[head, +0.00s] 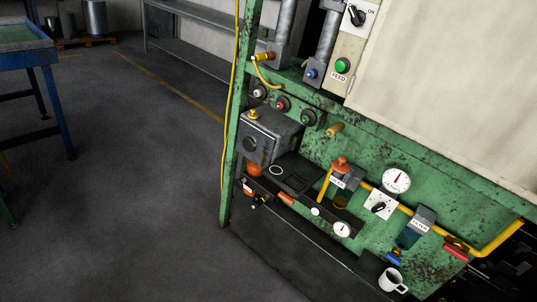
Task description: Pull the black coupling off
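A row of round fittings runs along the green machine frame (375,150). It has a dark one with a pale centre (259,92), a red one (282,103), a dark grey one (308,117) and a brass one (334,129). A small black fitting (258,202) lies at the left end of the lower shelf. I cannot tell which dark fitting is the black coupling; they are small and dim. My gripper is not in view.
A yellow pipe (405,205) with a gauge (396,181) and valves crosses the panel. A white mug (391,281) is lower right. A cream panel (450,75) covers the upper right. Floor at left is open.

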